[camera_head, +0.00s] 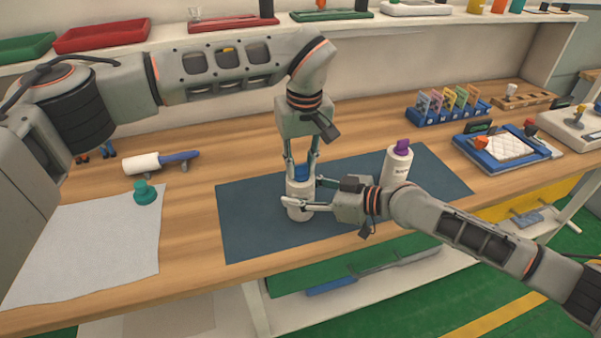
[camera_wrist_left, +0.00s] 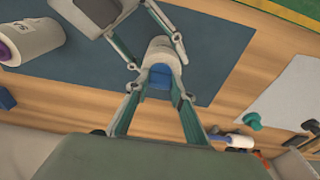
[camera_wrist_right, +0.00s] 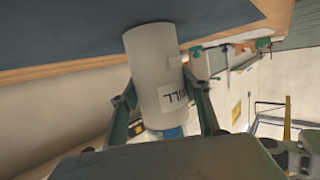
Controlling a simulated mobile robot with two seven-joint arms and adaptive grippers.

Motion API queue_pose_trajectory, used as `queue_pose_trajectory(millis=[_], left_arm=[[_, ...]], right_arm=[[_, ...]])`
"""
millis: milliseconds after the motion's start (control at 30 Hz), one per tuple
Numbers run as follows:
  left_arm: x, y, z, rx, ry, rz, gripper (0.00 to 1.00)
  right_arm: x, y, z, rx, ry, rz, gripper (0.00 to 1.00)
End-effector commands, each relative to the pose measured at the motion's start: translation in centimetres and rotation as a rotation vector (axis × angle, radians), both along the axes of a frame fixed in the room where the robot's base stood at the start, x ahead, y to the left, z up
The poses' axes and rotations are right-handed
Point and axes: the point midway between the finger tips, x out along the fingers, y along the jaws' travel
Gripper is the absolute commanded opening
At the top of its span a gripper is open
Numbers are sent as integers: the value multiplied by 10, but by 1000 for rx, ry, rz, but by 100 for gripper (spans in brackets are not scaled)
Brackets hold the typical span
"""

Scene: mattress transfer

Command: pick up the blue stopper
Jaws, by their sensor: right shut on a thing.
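The blue stopper (camera_head: 301,172) sits in the top of a white bottle (camera_head: 299,211) on the dark mat (camera_head: 245,225). It also shows in the left wrist view (camera_wrist_left: 158,80). My left gripper (camera_head: 301,165) points down from above, open, with its fingers on either side of the stopper. My right gripper (camera_head: 303,196) comes in from the right and is shut on the upright white bottle, which fills the right wrist view (camera_wrist_right: 158,75) with part of a label showing. In that view the stopper is only a small blue patch near the bottle's mouth.
A second white bottle with a purple stopper (camera_head: 402,148) stands on the mat to the right. A green stopper (camera_head: 145,193) stands by a grey sheet (camera_head: 85,245) at left. A white-and-blue tool (camera_head: 160,161) lies behind it. A blue rack (camera_head: 448,110) stands at back right.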

Motion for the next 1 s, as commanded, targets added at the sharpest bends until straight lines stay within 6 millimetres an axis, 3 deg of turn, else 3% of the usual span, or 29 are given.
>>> queue_pose_trajectory(millis=[367,800,1000], left_arm=[[0,1,1,4,3,2,8],[0,1,77,4,-2,1,8],[0,1,96,3,2,0,8]], right_arm=[[0,0,0,1,0,1,15],[0,0,0,1,0,0,15],[0,0,0,1,0,0,15]])
